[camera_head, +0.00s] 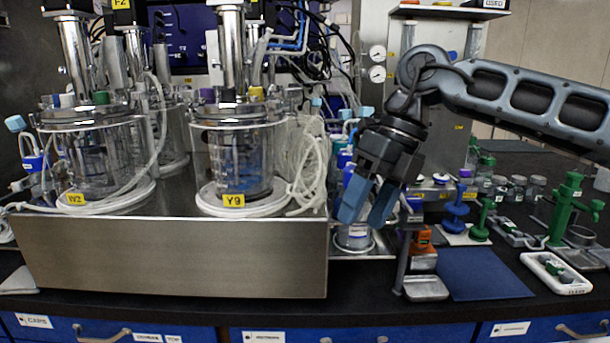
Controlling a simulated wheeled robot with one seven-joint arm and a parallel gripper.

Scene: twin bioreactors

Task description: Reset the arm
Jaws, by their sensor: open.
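My arm reaches in from the right edge. My gripper (367,210) hangs at its end with two blue fingertips pointing down and slightly left. The fingertips are apart and nothing shows between them. It is in front of the gap just right of the steel bioreactor base (170,258). A glass bottle with a white label (353,236) stands behind the fingers and is partly hidden by them.
Two glass bioreactors (88,160) (238,160) with tubing stand on the base. Right of my gripper are a metal stand (403,255), a blue mat (470,272), green clamp stands (563,215) and a white tray (556,273). The front bench strip is clear.

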